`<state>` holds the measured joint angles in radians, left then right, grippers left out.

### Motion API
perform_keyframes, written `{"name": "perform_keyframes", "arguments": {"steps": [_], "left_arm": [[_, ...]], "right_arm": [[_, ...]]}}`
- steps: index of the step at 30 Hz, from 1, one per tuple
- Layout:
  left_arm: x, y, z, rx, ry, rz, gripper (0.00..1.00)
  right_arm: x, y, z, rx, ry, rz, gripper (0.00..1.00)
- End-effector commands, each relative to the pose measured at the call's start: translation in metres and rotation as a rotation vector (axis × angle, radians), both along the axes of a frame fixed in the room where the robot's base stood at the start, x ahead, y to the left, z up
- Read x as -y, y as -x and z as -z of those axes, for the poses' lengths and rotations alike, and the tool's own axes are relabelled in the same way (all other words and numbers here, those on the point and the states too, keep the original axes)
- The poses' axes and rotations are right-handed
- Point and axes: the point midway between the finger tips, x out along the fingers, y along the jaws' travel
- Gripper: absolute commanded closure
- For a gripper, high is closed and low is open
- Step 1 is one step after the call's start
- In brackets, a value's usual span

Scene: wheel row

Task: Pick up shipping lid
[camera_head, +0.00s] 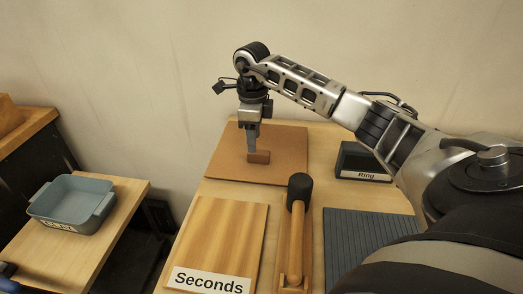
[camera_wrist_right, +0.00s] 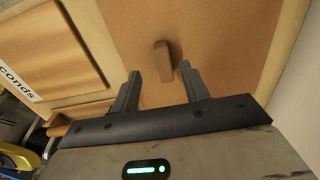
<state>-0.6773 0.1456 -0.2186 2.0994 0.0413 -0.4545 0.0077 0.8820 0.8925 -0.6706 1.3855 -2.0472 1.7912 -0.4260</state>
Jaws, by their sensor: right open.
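A flat brown panel with a small raised block handle, the likely shipping lid (camera_head: 225,166), lies at the back of the table; no label on it shows. Its handle (camera_head: 262,157) is a darker brown block. My right gripper (camera_head: 252,152) points down over the panel at the handle. In the right wrist view the panel (camera_wrist_right: 225,30) fills the middle, and the handle (camera_wrist_right: 163,61) shows just beyond the gap between the open, empty fingers of the right gripper (camera_wrist_right: 159,78). Whether the fingers touch anything cannot be told. My left gripper is not in view.
A wooden board labelled "Seconds" (camera_head: 222,235) lies in front of the panel. A black-headed wooden mallet (camera_head: 297,235), a ribbed blue-grey mat (camera_head: 365,240) and a dark block labelled "Ring" (camera_head: 360,161) are to the right. A blue-grey tray (camera_head: 73,200) stands on a separate table at left.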

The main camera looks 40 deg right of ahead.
Motion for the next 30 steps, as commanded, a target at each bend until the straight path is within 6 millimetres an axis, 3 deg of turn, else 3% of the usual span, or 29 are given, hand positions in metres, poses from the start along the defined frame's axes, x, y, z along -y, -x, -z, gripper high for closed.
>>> {"name": "perform_keyframes", "arguments": {"steps": [12,20,21,26,30], "left_arm": [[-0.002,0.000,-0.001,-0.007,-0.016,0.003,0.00],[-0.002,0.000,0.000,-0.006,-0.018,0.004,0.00],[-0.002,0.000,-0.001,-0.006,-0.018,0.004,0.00],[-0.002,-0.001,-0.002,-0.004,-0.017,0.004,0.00],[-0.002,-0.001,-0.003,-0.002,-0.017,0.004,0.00]], "right_arm": [[0.010,0.007,0.049,-0.002,-0.001,-0.001,0.55],[0.010,0.007,0.053,-0.001,-0.001,-0.001,0.55],[0.010,0.007,0.053,-0.001,-0.001,-0.001,0.57],[0.010,0.007,0.053,-0.001,-0.001,-0.001,1.00],[0.010,0.007,0.052,0.001,-0.001,0.000,1.00]]}}
